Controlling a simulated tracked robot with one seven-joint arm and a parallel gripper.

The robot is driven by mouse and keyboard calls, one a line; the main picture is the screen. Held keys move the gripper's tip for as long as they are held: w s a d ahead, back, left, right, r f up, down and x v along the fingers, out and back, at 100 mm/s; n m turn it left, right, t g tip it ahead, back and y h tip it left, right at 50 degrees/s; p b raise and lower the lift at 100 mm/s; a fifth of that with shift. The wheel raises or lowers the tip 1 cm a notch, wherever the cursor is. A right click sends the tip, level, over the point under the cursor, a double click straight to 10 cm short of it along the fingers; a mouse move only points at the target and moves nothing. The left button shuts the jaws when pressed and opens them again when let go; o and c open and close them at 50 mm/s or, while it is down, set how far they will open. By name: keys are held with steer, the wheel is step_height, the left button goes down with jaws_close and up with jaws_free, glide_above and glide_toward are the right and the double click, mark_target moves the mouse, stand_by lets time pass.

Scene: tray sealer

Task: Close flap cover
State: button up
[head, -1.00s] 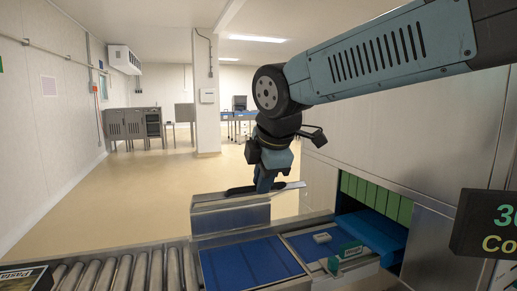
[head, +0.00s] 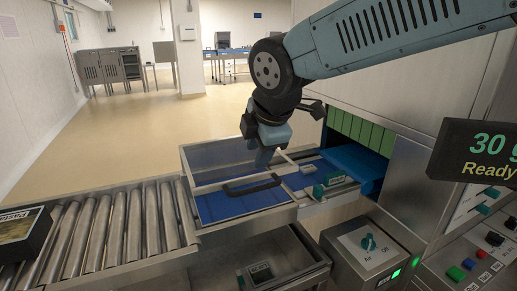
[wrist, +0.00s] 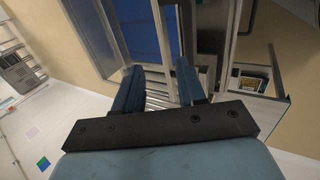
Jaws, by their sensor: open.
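The flap cover (head: 215,158) is a clear panel in a pale metal frame, with a black bar handle (head: 252,185) near its front edge. Contact with the cover is unclear. In the wrist view my gripper (wrist: 157,75) is open, with metal frame edges beyond its fingers; the handle cannot be made out there.
A roller conveyor (head: 125,225) with a dark pasta tray (head: 20,235) is at the left. A green-and-white item (head: 335,180) sits right of the cover, before the green strip curtain (head: 360,132). A knob box (head: 375,245) and a display (head: 480,155) stand at the right.

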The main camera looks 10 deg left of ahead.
steer(key=shift+r, duration=0.1)
steer(key=v, duration=1.3)
steer(key=shift+s+r, duration=0.2)
steer(key=shift+d, duration=0.15)
